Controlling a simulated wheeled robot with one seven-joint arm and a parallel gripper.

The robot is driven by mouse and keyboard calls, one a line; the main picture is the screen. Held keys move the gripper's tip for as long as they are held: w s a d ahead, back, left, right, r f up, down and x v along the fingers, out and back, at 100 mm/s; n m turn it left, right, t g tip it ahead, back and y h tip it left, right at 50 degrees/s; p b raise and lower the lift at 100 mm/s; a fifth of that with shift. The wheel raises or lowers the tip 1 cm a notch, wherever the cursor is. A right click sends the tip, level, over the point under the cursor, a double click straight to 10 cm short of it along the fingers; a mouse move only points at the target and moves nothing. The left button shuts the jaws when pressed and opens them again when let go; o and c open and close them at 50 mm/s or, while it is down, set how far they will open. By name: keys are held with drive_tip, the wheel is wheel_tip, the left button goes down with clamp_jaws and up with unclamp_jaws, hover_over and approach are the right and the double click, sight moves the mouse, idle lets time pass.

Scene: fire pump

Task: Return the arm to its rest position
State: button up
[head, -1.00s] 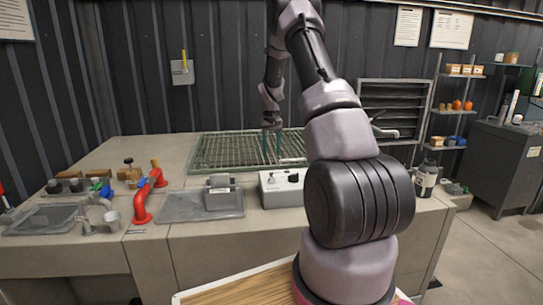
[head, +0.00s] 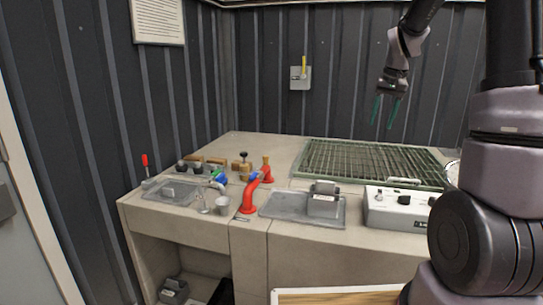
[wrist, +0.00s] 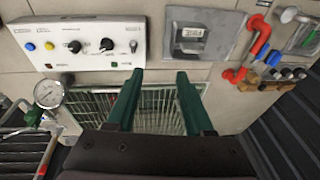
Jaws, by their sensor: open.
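My gripper (head: 385,111) is raised in the air above the back of the green grated tray in the head view. Its two green fingers point down and stand apart with nothing between them. In the wrist view my gripper (wrist: 163,100) is open and empty over the green grate (wrist: 150,108). My arm rises at the right side of the head view, and its top is cut off by the frame.
A concrete counter (head: 330,245) holds a control box (head: 398,208), a grey device (head: 323,200) on a tray, a red pipe (head: 250,193) and a small sink (head: 171,193). A pressure gauge (wrist: 48,93) stands beside the grate. A dark corrugated wall (head: 345,105) is behind.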

drive_tip(key=s+a+r+t, duration=0.2)
drive_tip(key=s+a+r, duration=0.2)
drive_tip(key=s, duration=0.9)
drive_tip(key=s+a+r+t+y, duration=0.1)
drive_tip(key=s+a+r, duration=0.4)
drive_tip(key=s, duration=0.9)
drive_tip(key=shift+a+m+t, duration=0.3)
drive_tip(key=shift+a+t, duration=0.2)
drive_tip(key=shift+t, duration=0.2)
drive_tip(key=shift+w+r, duration=0.1)
